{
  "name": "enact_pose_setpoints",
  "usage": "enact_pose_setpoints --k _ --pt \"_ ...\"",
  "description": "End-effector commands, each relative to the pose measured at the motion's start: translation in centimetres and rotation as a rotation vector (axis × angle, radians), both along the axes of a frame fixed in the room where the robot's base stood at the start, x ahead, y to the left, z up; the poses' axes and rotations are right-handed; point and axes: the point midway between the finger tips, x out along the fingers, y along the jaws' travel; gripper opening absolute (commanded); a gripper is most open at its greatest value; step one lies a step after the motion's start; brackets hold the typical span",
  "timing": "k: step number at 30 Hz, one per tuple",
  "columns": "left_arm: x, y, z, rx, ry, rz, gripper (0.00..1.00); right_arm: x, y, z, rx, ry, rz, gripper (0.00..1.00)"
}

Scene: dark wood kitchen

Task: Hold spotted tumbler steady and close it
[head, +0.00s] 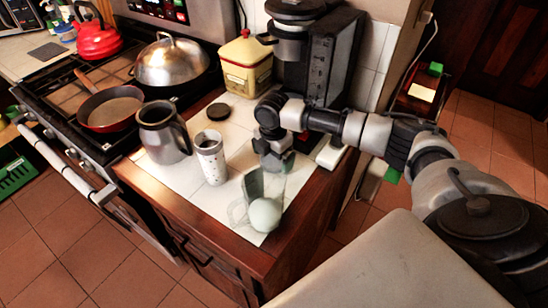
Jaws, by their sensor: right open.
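The spotted tumbler (211,160), white with dark spots, stands upright on the pale countertop in the head view. It shows no lid on its top. A round black lid (218,111) lies flat on the counter behind it. My right gripper (274,163) is open and points down, to the right of the tumbler and apart from it. It is at the rim of a clear glass vessel; I cannot tell whether they touch. My left gripper is out of view.
The clear glass vessel (255,186) with a white round thing (265,215) stands near the counter's front edge. A metal jug (164,132) is left of the tumbler. A yellow canister (245,66) and a black coffee machine (320,60) stand behind. The stove holds a pan (110,110).

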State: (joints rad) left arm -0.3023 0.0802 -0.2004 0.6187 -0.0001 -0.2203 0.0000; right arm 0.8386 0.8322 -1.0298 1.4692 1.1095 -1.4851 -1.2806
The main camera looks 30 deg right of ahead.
Motion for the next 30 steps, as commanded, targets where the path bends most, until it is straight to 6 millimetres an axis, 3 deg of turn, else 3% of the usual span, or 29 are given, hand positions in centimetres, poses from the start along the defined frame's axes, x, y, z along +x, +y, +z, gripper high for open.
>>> enact_pose_setpoints --k 13,21,30 --pt "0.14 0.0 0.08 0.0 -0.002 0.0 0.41 -0.01 -0.01 -0.82 -0.001 -0.001 0.001 1.0" --pt "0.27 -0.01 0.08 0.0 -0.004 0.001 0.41 -0.01 -0.02 -0.8 -0.001 -0.001 0.001 0.6" --pt "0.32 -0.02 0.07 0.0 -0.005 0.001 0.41 0.0 -0.02 -0.7 -0.001 -0.001 0.001 0.59"
